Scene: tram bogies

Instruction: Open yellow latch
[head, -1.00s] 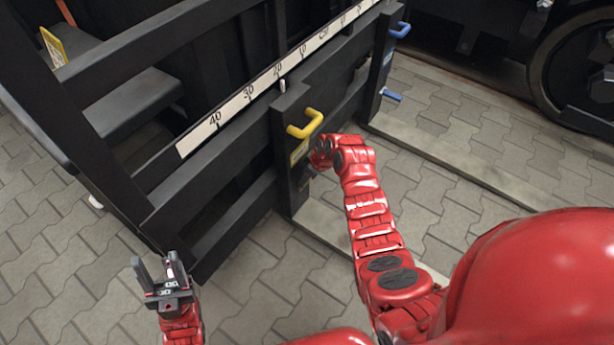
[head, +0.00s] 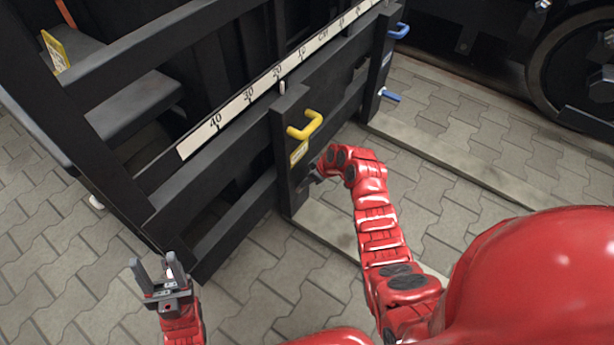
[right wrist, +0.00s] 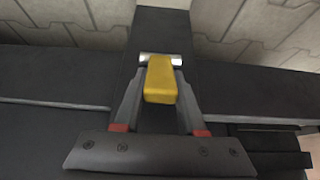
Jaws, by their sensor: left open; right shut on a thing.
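My right gripper (head: 311,183) is low on the post, under the label. In the right wrist view a yellow latch piece (right wrist: 160,82) with a bright metal part at its far end sits between the fingers, and the gripper is shut on it. My left gripper (head: 156,270) is open and empty at the lower left, apart from the frame.
A white scale strip (head: 250,93) with numbers runs along the dark frame. A second post to the right has blue handles (head: 398,31). A wheel (head: 575,70) stands at the upper right. Grey paving (head: 470,150) is free on the right.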

